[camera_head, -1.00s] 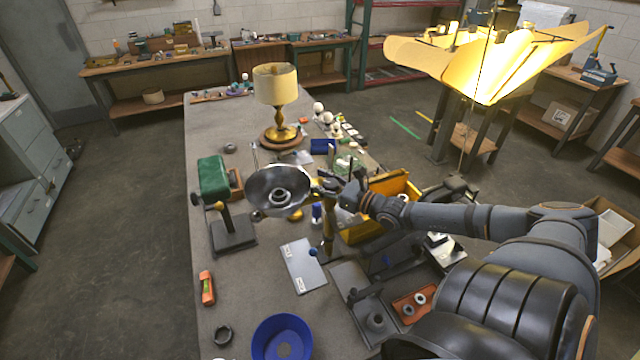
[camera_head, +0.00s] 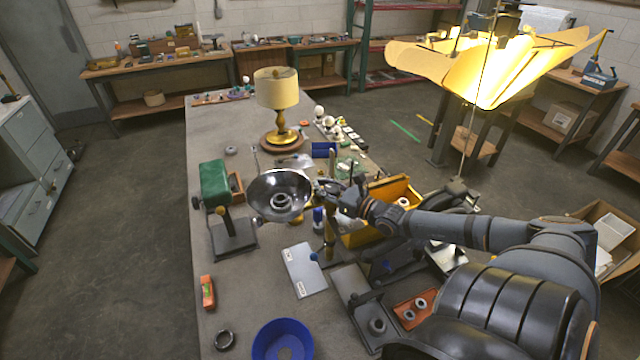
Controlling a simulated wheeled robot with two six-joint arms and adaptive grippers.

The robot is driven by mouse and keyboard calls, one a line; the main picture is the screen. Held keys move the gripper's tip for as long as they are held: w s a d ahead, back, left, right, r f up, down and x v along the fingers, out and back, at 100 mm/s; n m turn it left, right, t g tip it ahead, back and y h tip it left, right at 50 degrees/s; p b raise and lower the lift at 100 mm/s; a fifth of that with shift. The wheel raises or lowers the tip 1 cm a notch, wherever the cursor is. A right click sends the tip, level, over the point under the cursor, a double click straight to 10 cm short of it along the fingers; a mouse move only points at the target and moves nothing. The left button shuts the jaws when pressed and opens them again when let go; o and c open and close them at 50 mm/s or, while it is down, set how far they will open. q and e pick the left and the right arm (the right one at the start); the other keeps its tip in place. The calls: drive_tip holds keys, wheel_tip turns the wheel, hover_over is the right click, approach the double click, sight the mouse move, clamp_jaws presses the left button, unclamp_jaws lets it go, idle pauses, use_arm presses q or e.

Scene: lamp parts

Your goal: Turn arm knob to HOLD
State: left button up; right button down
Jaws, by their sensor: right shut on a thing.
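My right gripper (camera_head: 322,187) is at the right rim of a shiny metal lampshade (camera_head: 265,190). It looks shut on that rim, though the contact is small and partly hidden. The shade is tilted with its open face toward the camera. My left gripper is out of view.
A green-topped stand (camera_head: 214,181) is left of the shade. A yellow bin (camera_head: 399,188) is under my right arm. A blue bowl (camera_head: 283,338) and orange level (camera_head: 207,292) are in front. The table's left strip is mostly clear.

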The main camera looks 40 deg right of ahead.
sight(332, 185)
drive_tip(key=m+h+p, duration=0.2)
drive_tip(key=h, duration=0.1)
drive_tip(key=shift+d+r, duration=0.1)
drive_tip(key=shift+d, duration=0.2)
drive_tip(key=shift+d+m+h+p, duration=0.15)
drive_tip(key=shift+m+h+p, duration=0.35)
drive_tip(key=shift+h, duration=0.2)
drive_tip(key=m+h, duration=0.1)
drive_tip(key=h, duration=0.1)
drive_tip(key=m+h, duration=0.1)
drive_tip(key=h, duration=0.1)
drive_tip(key=shift+s+d+f+m, duration=0.1)
drive_tip(key=shift+d+f+m, duration=0.2)
drive_tip(key=shift+d, duration=0.1)
drive_tip(key=shift+s+d+m+g+h, duration=0.1)
drive_tip(key=shift+d+m+g+h, duration=0.15)
drive_tip(key=shift+m+g+h, duration=0.65)
drive_tip(key=shift+s+d+m+g+h, duration=0.25)
drive_tip(key=shift+m+h, duration=0.3)
drive_tip(key=shift+h, duration=0.7)
drive_tip(key=shift+d+m+g+h, duration=0.2)
drive_tip(key=shift+m+g+h, duration=0.5)
drive_tip(key=shift+h, duration=0.35)
drive_tip(key=c, duration=1.1)
unclamp_jaws()
drive_tip(key=shift+s+r, duration=0.1)
drive_tip(key=shift+r, duration=0.05)
drive_tip(key=shift+a, duration=0.1)
